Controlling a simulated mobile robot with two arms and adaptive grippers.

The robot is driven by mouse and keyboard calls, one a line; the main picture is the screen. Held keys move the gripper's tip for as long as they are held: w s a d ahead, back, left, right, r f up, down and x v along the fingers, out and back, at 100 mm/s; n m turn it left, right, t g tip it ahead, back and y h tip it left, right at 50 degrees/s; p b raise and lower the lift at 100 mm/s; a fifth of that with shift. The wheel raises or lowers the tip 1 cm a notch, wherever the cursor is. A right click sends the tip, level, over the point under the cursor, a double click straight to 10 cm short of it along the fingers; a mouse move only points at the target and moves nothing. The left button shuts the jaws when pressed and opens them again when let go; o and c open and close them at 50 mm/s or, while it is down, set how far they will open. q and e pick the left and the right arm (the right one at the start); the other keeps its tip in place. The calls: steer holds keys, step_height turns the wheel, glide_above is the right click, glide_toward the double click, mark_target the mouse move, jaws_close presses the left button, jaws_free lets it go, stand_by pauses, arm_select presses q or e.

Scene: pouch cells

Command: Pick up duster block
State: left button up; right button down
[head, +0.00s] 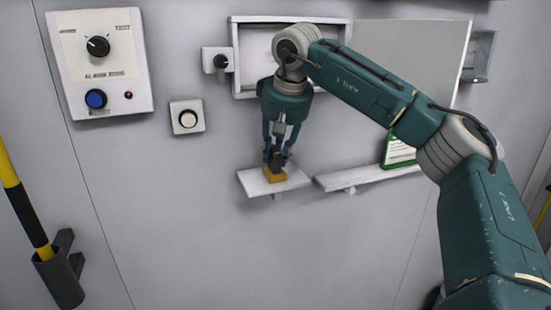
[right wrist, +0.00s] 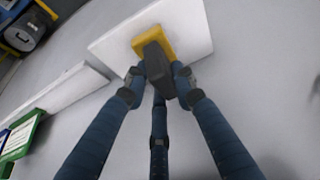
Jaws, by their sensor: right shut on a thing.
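The duster block has a yellow base (head: 274,175) and a dark grip on top. It sits on or just above a small white shelf (head: 252,184) on the wall in the head view. My right gripper (head: 276,158) reaches down from above and is shut on the dark grip. In the right wrist view, the blue fingers of the right gripper (right wrist: 158,78) close around the dark grip, and the yellow part (right wrist: 150,37) shows beyond it over the white shelf (right wrist: 195,20). I cannot tell whether the block touches the shelf. My left gripper is not in view.
A longer white ledge (head: 345,180) is to the right, with a green-framed card (head: 398,152) on it. A control panel (head: 98,62) and a button box (head: 187,117) are on the wall to the left. A yellow-black pole (head: 25,208) stands in a holder at far left.

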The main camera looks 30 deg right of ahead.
steer(key=shift+s+a+r+b, duration=0.1)
steer(key=shift+s+r+b, duration=0.1)
steer(key=shift+b, duration=0.3)
step_height(320, 180, up, 6)
steer(key=shift+r+b, duration=0.1)
steer(key=shift+b, duration=0.3)
steer(key=s+a+b, duration=0.1)
steer(key=s+a, duration=0.1)
steer(key=s, duration=0.7)
steer(key=s+a+b, duration=0.2)
steer(key=s, duration=0.8)
steer(key=shift+a+r+b, duration=0.15)
steer(key=shift+a+b, duration=0.15)
